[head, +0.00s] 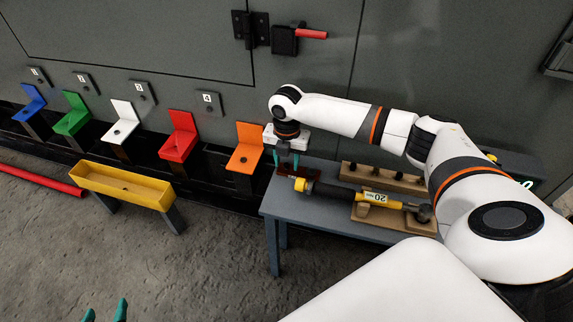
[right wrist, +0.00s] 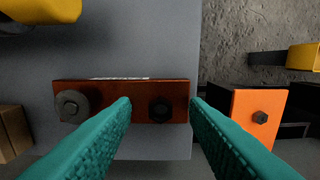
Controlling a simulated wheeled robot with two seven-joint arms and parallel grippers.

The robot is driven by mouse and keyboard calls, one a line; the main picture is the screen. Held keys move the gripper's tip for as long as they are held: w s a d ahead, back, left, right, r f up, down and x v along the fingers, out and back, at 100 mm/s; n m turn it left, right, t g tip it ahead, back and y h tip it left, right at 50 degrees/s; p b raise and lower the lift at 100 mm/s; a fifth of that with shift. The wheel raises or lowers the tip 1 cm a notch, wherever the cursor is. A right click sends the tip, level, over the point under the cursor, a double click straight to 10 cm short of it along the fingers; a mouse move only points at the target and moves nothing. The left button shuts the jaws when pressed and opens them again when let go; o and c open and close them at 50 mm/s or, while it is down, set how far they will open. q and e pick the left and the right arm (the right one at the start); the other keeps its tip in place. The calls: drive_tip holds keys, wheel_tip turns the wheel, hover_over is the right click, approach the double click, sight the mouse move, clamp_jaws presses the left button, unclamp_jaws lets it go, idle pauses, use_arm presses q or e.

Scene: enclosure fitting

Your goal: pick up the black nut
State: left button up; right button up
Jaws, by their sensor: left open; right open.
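A black nut (right wrist: 160,110) sits on the right part of a rust-red plate (right wrist: 117,86) in the right wrist view. My right gripper (right wrist: 161,103) is open and empty, with its teal fingers either side of the nut in that view. Whether they are down at the nut's height I cannot tell. A larger grey round part (right wrist: 72,105) with a nut-like centre sits at the plate's left end. In the head view, my right gripper (head: 287,160) points down over the plate at the table's left end. My left gripper (head: 105,312) is open at the bottom left edge, away from the table.
The grey table (head: 300,225) also holds a black and yellow torque wrench (head: 370,197) on a wooden stand and a wooden block with dark pegs (head: 350,173). An orange bracket (head: 245,150) with a dark nut stands left of the table. A yellow trough (head: 122,185) stands further left.

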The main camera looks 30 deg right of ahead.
drive_tip(key=shift+c, duration=0.3)
clamp_jaws()
idle(0.4)
